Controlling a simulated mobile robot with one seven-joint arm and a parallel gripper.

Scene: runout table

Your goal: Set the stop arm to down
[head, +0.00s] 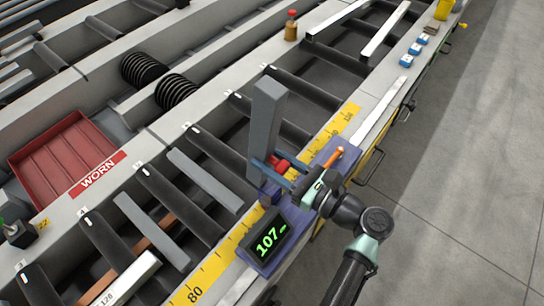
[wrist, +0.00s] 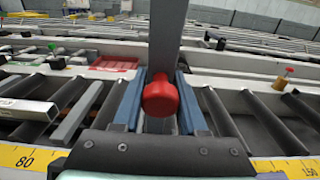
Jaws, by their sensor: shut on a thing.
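The stop arm (head: 268,112) is a grey bar standing upright above the rollers, beside the yellow scale. A red knob (head: 281,165) sits on its lower part. My gripper (head: 272,171) reaches in from the right with its blue fingers at the knob's height. In the wrist view, the fingers (wrist: 159,78) stand on both sides of the stop arm (wrist: 176,35), with the red knob (wrist: 160,96) between them, nearer the camera. They are shut on the stop arm; the exact contact is partly hidden by the knob. The bar's foot is hidden.
A display (head: 268,243) reading 107 sits on a purple carriage on the yellow scale (head: 207,272). Loose grey bars lie across the rollers at left. A red tray (head: 62,158) marked WORN is further left. Clear floor (head: 440,170) lies at right.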

